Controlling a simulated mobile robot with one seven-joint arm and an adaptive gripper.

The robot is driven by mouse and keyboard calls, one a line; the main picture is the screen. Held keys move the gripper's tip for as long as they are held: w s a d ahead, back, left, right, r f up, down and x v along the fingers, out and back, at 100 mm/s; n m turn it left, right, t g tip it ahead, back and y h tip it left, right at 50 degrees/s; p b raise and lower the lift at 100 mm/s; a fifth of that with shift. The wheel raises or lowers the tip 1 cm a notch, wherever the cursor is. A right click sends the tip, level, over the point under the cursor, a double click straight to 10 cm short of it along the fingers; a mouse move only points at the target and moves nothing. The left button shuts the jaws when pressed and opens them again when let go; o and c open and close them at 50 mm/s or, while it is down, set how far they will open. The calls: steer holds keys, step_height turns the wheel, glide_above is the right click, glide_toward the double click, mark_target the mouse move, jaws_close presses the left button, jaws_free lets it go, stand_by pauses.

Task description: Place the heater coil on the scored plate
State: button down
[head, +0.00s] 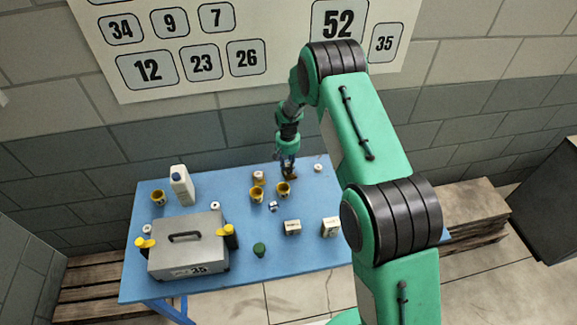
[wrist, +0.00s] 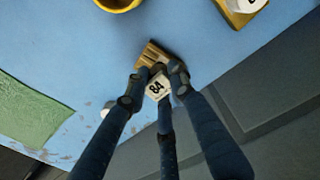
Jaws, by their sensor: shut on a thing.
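My gripper (head: 288,163) is over the back right part of the blue table. In the wrist view its fingers (wrist: 155,80) are shut on a ridged yellow-brown piece (wrist: 152,53) with a white label reading 84, which I take as the heater coil. The fingers cover part of it. In the head view it is a small brown spot (head: 290,177); I cannot tell whether it touches the table. A flat green piece (wrist: 35,110) lies at the left of the wrist view, cut off by the frame. I cannot make out whether it is the scored plate.
Yellow cups (head: 283,189) stand close by on the blue table (head: 215,283). A white round piece (head: 318,167) lies right of my gripper. A grey case (head: 187,250), a white bottle (head: 181,186) and small boxes (head: 292,227) stand elsewhere. The wall is close behind.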

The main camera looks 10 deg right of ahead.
mark_target(288, 164)
steer(key=shift+f, duration=0.1)
steer(key=c, duration=1.5)
jaws_free()
step_height(288, 164, up, 12)
steer(key=shift+a+r, duration=0.1)
steer(key=shift+r, duration=0.05)
steer(key=shift+r, duration=0.1)
